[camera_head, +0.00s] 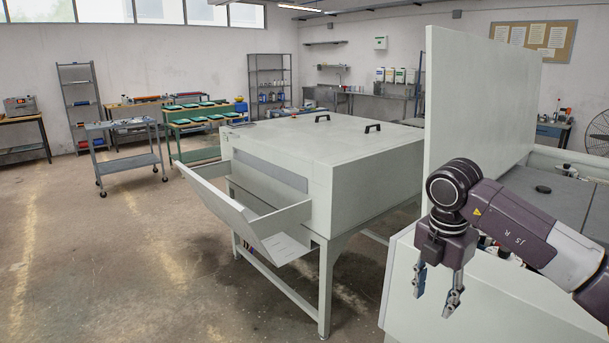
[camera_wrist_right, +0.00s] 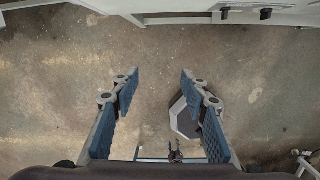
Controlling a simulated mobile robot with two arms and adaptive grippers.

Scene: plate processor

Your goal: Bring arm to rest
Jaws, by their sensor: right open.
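My right arm (camera_head: 510,225) comes in from the right in the head view, bent at a dark joint, with the gripper hanging down. My right gripper (camera_head: 436,290) is open and empty, its two fingers spread apart and pointing at the floor, in front of a light grey cabinet. In the right wrist view the open gripper (camera_wrist_right: 155,95) shows blue-padded fingers with bare concrete floor between and beyond them. My left gripper is not in the head view.
A large pale plate processor (camera_head: 320,150) with an open front tray (camera_head: 250,220) stands at the centre. An upright white panel (camera_head: 475,110) rises behind my right arm. A grey cart (camera_head: 125,150) stands at the left. The floor (camera_head: 130,260) at front left is clear.

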